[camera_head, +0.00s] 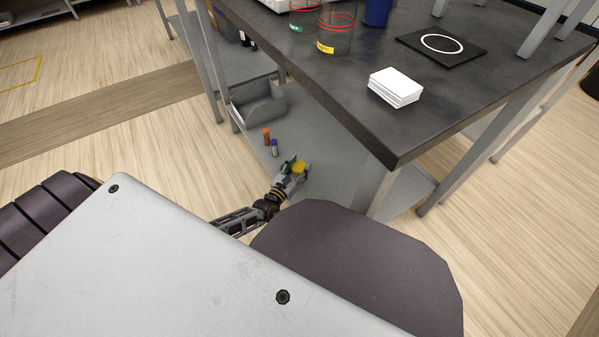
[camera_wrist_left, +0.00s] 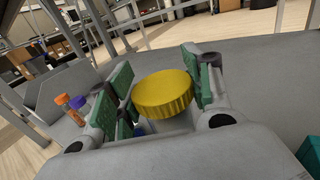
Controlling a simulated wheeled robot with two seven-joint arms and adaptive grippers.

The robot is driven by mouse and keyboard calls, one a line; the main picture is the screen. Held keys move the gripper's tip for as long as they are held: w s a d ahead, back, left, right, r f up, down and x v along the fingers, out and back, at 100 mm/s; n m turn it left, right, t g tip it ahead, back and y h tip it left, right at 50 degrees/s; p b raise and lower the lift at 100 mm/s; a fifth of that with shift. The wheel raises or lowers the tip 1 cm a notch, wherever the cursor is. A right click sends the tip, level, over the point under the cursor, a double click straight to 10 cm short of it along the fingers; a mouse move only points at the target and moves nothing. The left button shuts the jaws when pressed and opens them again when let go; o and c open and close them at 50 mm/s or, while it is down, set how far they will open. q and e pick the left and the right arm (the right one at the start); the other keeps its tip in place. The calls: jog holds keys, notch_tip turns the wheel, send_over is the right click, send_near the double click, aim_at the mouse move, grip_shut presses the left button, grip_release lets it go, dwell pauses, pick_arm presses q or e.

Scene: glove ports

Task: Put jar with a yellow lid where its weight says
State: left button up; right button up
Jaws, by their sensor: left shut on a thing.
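The jar with a yellow lid (camera_head: 299,168) is between the fingers of my left gripper (camera_head: 294,169), over the lower shelf of the dark table. In the left wrist view the ribbed yellow lid (camera_wrist_left: 163,94) sits between the green finger pads of the left gripper (camera_wrist_left: 160,90), which is shut on the jar. Most of the jar's body is hidden below the lid. On the dark tabletop stand a red-rimmed container with a yellow label (camera_head: 336,34) and another with a green label (camera_head: 303,17). My right gripper is not in view.
An orange-capped vial (camera_head: 266,136) and a purple-capped vial (camera_head: 274,148) stand on the lower shelf (camera_head: 325,155), near a grey bin (camera_head: 259,104). The tabletop (camera_head: 365,118) overhangs the shelf and holds a white stack (camera_head: 396,87), a black pad with a white ring (camera_head: 441,44) and a blue container (camera_head: 377,12).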

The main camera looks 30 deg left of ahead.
aim_at(296, 176)
pick_arm(q)
jog(key=shift+f+b, duration=0.85)
jog(key=shift+f, duration=0.8)
jog(key=shift+f, duration=0.1)
jog(key=o, duration=1.6)
jog(key=shift+s+p, duration=0.35)
jog(key=shift+s, duration=0.55)
jog(key=shift+s+a+p, duration=0.15)
jog(key=shift+s+p, duration=0.55)
jog(key=shift+s, duration=1.85)
jog(key=shift+s+a+p, duration=0.15)
jog(key=shift+s+p, duration=0.55)
jog(key=shift+s, duration=1.85)
